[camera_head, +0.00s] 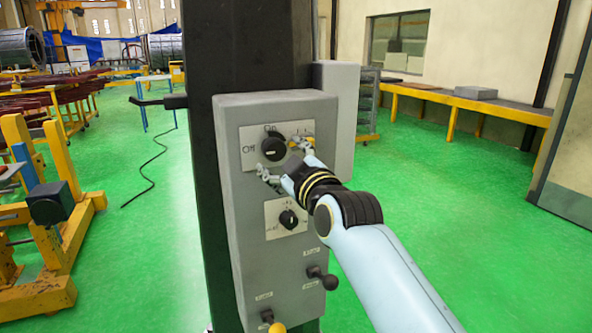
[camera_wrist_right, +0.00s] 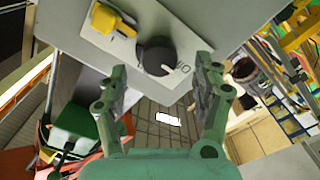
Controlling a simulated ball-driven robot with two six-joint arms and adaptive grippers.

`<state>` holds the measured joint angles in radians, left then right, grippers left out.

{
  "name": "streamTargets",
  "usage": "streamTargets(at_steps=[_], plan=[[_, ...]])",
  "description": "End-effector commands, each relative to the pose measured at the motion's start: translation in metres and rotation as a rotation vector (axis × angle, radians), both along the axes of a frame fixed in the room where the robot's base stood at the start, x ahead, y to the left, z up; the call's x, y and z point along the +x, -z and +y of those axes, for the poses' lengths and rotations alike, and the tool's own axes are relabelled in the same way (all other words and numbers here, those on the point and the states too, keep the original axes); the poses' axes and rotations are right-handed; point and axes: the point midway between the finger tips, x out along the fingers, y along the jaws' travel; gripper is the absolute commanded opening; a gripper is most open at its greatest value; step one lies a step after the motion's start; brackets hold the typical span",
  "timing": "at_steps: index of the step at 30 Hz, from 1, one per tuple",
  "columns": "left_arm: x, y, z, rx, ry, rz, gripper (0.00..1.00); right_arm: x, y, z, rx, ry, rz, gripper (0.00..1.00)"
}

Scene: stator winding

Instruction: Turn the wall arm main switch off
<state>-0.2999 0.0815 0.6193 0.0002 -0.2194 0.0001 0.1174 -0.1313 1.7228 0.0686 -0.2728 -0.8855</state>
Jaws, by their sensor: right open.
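The main switch is a round black knob (camera_head: 273,149) on a white plate labelled "On" above and "Off" at the left. The plate is on the upper front of the grey control box (camera_head: 236,215). Which label the knob points at is too small to tell. My right gripper (camera_head: 286,163) is open in front of it, one finger to the knob's right and one below. In the right wrist view the knob (camera_wrist_right: 157,55) shows beyond and between the open fingertips (camera_wrist_right: 162,72); contact cannot be told. My left gripper is out of view.
A yellow part (camera_wrist_right: 108,19) sits beside the knob on the plate. Below are a smaller black knob (camera_head: 289,219), a black-tipped lever (camera_head: 329,281) and a yellow-tipped lever (camera_head: 277,327). The box is fixed to a dark column (camera_head: 235,50). Green floor is clear at the right.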

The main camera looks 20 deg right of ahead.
Motion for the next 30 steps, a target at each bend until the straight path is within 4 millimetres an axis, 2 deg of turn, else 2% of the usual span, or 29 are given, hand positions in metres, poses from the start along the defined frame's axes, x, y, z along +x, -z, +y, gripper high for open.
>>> streamTargets(at_steps=[1, 6, 11, 15, 27, 30], plan=[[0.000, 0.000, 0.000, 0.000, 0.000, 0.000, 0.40, -0.013, 0.001, 0.000, 0.002, 0.000, 0.001, 0.67], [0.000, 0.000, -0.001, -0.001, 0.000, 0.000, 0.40, -0.049, 0.001, -0.002, 0.001, 0.001, 0.002, 0.67], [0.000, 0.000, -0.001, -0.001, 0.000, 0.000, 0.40, -0.069, 0.001, -0.002, 0.000, 0.000, 0.001, 0.67], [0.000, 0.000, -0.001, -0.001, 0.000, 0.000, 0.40, -0.075, 0.000, -0.002, 0.000, -0.001, 0.001, 0.67], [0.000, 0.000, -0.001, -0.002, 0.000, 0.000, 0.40, -0.074, 0.000, -0.002, 0.000, -0.001, 0.001, 0.67], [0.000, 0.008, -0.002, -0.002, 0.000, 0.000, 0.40, -0.076, 0.011, -0.003, -0.001, -0.001, 0.007, 0.67]])
